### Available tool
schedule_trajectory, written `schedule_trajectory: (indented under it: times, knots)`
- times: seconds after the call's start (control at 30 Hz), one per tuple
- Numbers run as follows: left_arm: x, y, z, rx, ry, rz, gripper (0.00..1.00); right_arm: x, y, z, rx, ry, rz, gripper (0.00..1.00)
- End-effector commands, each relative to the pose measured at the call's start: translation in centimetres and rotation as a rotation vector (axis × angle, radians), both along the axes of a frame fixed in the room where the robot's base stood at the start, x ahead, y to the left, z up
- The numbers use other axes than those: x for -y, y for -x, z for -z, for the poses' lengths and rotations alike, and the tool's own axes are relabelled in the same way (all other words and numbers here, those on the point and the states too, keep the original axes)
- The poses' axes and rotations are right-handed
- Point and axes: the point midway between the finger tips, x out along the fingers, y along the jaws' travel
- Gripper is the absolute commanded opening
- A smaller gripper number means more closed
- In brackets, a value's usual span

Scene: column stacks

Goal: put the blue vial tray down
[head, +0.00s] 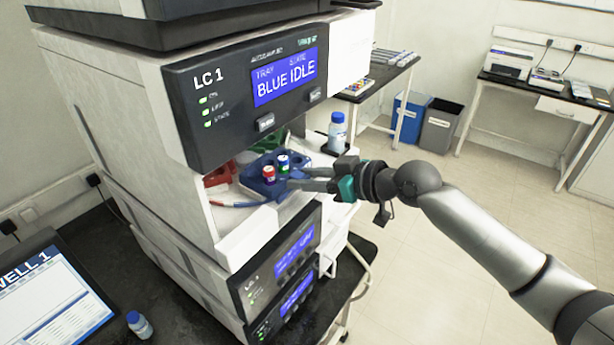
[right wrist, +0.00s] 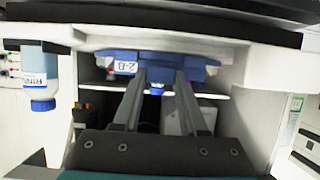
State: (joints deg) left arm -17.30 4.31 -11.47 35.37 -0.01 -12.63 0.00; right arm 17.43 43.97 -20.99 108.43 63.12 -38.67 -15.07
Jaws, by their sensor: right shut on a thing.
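The blue vial tray (head: 262,187) is in the open bay of the LC 1 stack in the head view. My right gripper (head: 294,180) reaches in from the right and is shut on the tray's near right edge. In the right wrist view the two fingers (right wrist: 165,75) meet the blue tray, which has a "2-B" label (right wrist: 124,68). I cannot tell whether the tray's underside touches the bay floor. My left gripper is not in view.
A red tray (head: 217,176) sits left of the blue tray, and a green one (head: 268,144) lies behind it. A blue-capped bottle (head: 337,132) stands right of the bay. The stack's display (head: 285,78) reads BLUE IDLE. The overhanging front panel limits room above.

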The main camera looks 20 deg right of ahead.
Motion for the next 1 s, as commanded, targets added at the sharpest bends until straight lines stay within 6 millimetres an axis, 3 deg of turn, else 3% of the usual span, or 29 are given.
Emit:
schedule_trajectory:
  times: [0.23, 0.27, 0.5, 0.83, 1.0]
  knots:
    - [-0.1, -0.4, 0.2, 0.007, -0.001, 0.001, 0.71, 0.0, 0.0, 0.2, 0.002, -0.001, 0.000, 0.00]
    - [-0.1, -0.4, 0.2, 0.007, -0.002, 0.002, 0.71, 0.0, 0.0, 0.2, 0.001, -0.001, 0.000, 0.44]
    - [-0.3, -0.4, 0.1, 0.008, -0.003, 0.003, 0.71, 0.0, 0.0, 0.1, 0.001, -0.001, 0.000, 0.71]
    - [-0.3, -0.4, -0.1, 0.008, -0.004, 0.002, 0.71, 0.0, 0.0, -0.3, 0.001, 0.000, 0.000, 0.71]
    - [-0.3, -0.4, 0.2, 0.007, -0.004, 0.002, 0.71, 1.1, 1.2, -0.6, 0.001, 0.002, 0.002, 0.71]
